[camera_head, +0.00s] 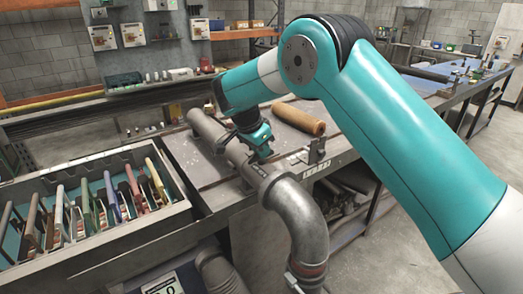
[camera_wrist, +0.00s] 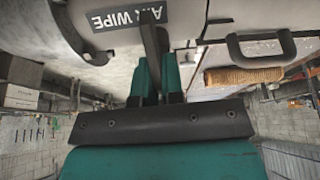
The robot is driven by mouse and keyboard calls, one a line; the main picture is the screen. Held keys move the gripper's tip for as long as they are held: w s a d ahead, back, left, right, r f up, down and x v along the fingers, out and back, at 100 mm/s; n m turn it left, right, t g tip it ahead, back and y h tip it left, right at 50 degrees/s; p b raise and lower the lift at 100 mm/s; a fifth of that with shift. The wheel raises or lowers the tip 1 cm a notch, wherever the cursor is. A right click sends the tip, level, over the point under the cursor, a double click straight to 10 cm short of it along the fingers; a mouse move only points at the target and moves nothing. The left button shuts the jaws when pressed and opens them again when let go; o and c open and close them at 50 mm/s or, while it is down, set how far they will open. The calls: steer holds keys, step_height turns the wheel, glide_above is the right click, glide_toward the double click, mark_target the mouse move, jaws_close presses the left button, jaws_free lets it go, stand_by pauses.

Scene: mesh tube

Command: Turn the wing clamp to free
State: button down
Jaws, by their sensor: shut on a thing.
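A grey metal pipe (camera_head: 300,205) runs across the bench edge and bends down at its near end. In the head view my gripper (camera_head: 262,152) is down at the pipe's upper side and hides most of what it holds. In the wrist view the two teal fingers of my gripper (camera_wrist: 158,68) are shut on a dark flat bar, the wing of the clamp (camera_wrist: 151,38). The wing stands out from the pale pipe body, between the fingers. The clamp's base is not clearly visible.
A rack of several coloured boards (camera_head: 105,200) stands at the left. A brown roll (camera_head: 298,118) lies on the bench behind my gripper. A black handle (camera_wrist: 262,48) shows at the right in the wrist view.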

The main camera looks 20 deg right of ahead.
steer(key=shift+m, duration=0.5)
steer(key=c, duration=1.2)
jaws_free()
steer(key=shift+c, duration=0.2)
steer(key=shift+r, duration=0.1)
steer(key=p+v, duration=0.7)
steer(key=v, duration=1)
steer(key=shift+w+a+r, duration=0.15)
steer(key=shift+w, duration=0.2)
